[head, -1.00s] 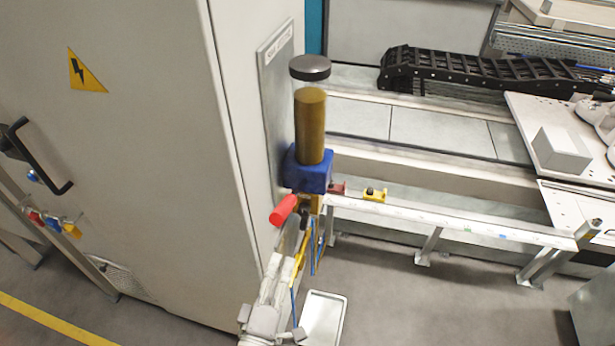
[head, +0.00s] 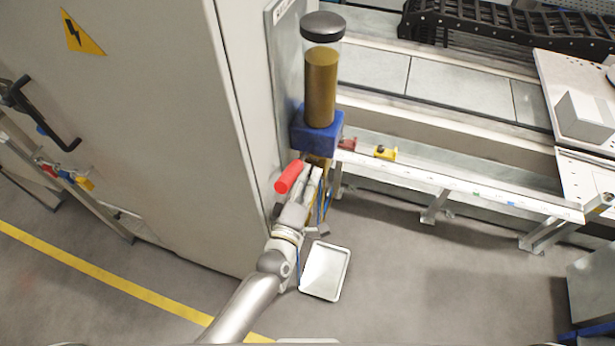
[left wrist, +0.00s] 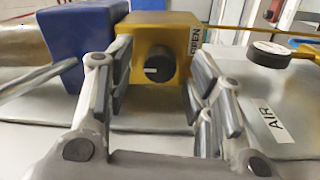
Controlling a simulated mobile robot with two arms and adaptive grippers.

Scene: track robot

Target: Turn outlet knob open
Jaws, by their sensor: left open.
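The outlet knob (left wrist: 161,66) is a black round knob with a small white mark, on the front of a gold block (left wrist: 125,45). The word OPEN stands on a label (left wrist: 196,40) at the block's right edge. My left gripper (left wrist: 160,88) is open, its fingers spread to the left and right of the knob; I cannot tell whether they touch it. In the head view my left gripper (head: 313,178) is just below the blue block (head: 316,132) and mostly hides the gold block and the knob. My right gripper is not in view.
A red handle (head: 289,177) is close beside my left gripper. A clear-topped brown cylinder (head: 320,85) stands on the blue block. The grey cabinet (head: 150,130) is to the left. A tray (head: 325,271) lies on the floor. A black-capped gauge (left wrist: 270,55) is right of the knob.

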